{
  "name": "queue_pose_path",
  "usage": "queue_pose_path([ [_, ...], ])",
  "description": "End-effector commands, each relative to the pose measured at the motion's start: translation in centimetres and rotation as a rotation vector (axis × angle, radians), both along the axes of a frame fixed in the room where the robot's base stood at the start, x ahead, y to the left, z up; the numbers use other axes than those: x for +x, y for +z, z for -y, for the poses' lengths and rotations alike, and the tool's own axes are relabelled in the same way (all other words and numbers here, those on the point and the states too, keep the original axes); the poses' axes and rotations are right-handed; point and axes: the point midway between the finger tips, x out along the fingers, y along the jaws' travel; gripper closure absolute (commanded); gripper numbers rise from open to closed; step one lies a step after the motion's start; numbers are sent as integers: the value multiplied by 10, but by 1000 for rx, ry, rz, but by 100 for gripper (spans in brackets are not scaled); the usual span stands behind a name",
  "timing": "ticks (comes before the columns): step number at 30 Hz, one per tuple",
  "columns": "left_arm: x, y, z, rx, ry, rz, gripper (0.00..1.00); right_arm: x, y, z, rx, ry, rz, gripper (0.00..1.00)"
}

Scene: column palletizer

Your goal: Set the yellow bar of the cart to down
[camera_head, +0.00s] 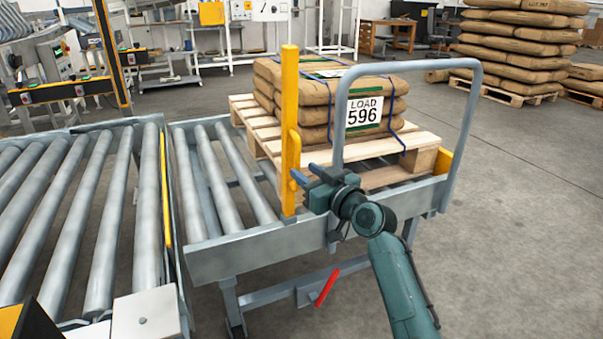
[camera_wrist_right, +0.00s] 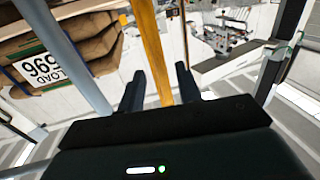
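The yellow bar (camera_head: 290,120) of the cart (camera_head: 225,255) stands upright at the cart's near edge, with a small yellow handle (camera_head: 295,150) on its side. My right gripper (camera_head: 302,176) is just right of the bar's lower part, its fingertips close to the handle. In the right wrist view the gripper (camera_wrist_right: 160,88) is open, with the bar (camera_wrist_right: 151,50) running between the two fingers as seen. I cannot tell whether the fingers touch it. My left gripper is not in view.
A pallet (camera_head: 420,155) of sacks labelled LOAD 596 (camera_head: 310,95) sits on the cart, behind a grey hoop handle (camera_head: 475,100). A roller conveyor (camera_head: 100,220) adjoins the cart on the left. A red lever (camera_head: 327,287) hangs below. Open floor lies to the right.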

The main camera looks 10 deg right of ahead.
Motion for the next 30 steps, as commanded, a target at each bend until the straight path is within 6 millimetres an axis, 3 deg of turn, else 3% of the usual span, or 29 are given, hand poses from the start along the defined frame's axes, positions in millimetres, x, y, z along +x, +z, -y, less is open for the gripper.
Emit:
queue_pose_path([
  [6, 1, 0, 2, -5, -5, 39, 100, 20, 0, -11, 0, -1, 1, 66],
  [17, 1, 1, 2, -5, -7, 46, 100, 24, 0, -13, 0, -1, 0, 66],
  [30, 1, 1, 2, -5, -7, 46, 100, 23, 0, -12, -1, -1, 1, 100],
])
